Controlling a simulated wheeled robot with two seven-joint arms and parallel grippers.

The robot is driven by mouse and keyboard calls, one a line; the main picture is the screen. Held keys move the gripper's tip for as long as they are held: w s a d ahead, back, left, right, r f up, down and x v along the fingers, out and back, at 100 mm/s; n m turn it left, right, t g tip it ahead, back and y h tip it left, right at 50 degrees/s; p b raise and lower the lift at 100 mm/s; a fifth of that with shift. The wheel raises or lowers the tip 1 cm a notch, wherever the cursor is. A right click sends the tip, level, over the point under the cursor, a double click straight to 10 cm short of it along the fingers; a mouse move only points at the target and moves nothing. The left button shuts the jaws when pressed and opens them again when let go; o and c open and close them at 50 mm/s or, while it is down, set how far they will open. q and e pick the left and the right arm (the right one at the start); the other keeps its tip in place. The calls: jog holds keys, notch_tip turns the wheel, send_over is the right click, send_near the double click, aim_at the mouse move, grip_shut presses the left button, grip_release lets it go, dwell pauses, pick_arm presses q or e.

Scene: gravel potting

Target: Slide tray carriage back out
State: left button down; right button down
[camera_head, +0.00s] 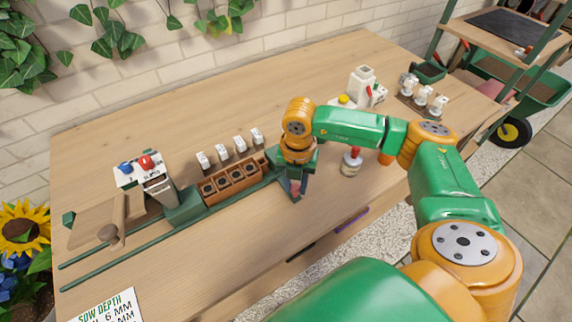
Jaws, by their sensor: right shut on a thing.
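The tray carriage is a brown tray (243,188) with several dark round cells in a row. It sits on two green rails (125,243) that run across the left half of the wooden table. My right gripper (293,187) reaches down at the right end of the tray and is shut on the carriage's end, where a small pinkish part shows between the fingers. The left end of the tray is close beside the green block of a grey and white dispenser station (157,184). My left gripper is not in view.
Several white labelled tags (239,144) stand behind the tray. A red-capped bottle (351,162) stands right of my gripper. A white container (362,82) and more white pieces (421,97) are at the back right. The front middle table is clear.

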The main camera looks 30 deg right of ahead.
jog(key=shift+d, duration=0.25)
jog(key=c, duration=0.6)
grip_release()
notch_tip(320, 180, up, 7)
jog(key=shift+r+b, duration=0.1)
jog(key=shift+b, duration=0.5)
